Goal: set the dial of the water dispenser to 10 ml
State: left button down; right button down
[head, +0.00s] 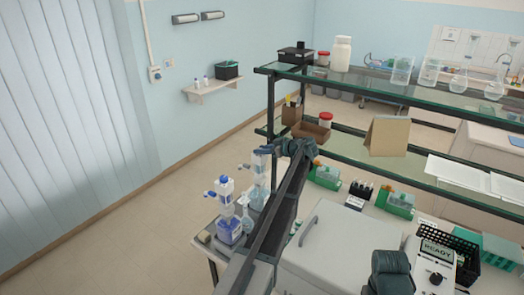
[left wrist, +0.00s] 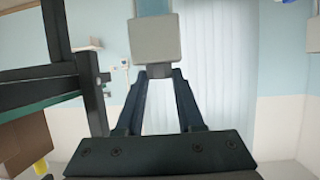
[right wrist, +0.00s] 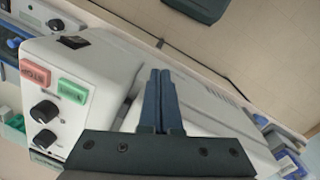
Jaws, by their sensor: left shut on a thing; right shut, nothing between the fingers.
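Two bottle-top dispensers stand on the bench's left end in the head view: one with a blue-and-white bottle (head: 229,228) and a paler one (head: 257,188) behind it. My left gripper (head: 266,150) is at the top of the paler one. No scale or number is readable. In the right wrist view my right gripper (right wrist: 160,74) is shut and empty, above a white machine (right wrist: 200,85).
A white lidded machine (head: 335,250) stands right of my left arm. A control box reading READY (head: 436,253) and a black basket (head: 466,250) are at the lower right. A glass shelf rack (head: 380,88) rises behind. The floor at left is clear.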

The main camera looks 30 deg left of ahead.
pick_arm(q)
jog(key=shift+n+g, duration=0.4)
jog(key=c, duration=0.5)
grip_release()
jog(key=p+v, duration=0.5)
jog(key=v, duration=0.8)
jog(key=shift+w+d+r, duration=0.1)
jog(key=shift+d, duration=0.35)
